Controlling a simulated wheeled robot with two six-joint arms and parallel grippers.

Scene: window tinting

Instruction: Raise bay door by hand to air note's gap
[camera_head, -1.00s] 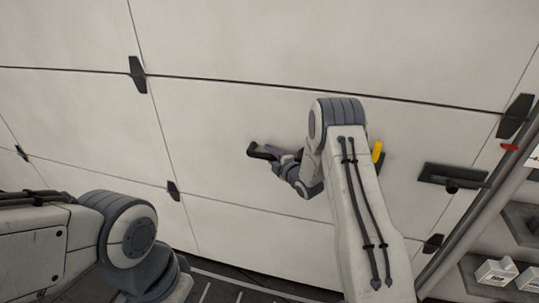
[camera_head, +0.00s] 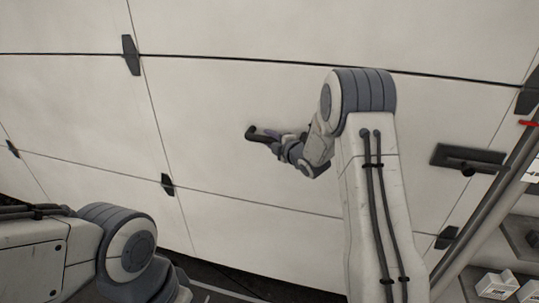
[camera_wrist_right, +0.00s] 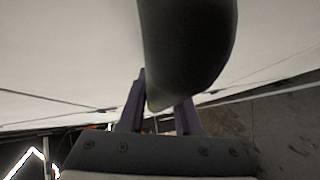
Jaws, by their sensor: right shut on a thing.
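The bay door (camera_head: 220,100) is a pale panelled door filling most of the head view, with dark hinges along its seams. A dark handle (camera_head: 254,132) sticks out from its middle panel. My right gripper (camera_head: 277,141) is at this handle. In the right wrist view, the thick dark handle (camera_wrist_right: 190,40) passes between the fingers of my right gripper (camera_wrist_right: 160,108), which are shut on it. A dark strip (camera_head: 225,277) shows below the door's lower edge. My left arm is at lower left; its gripper is out of the picture. I cannot make out any air note.
A dark latch-like bar (camera_head: 468,159) sits on the door at right. A sloping grey post (camera_head: 490,205) runs beside the door. Beyond it stand shelves with small white boxes (camera_head: 497,285). A white sheet (camera_head: 534,170) is cut by the right edge.

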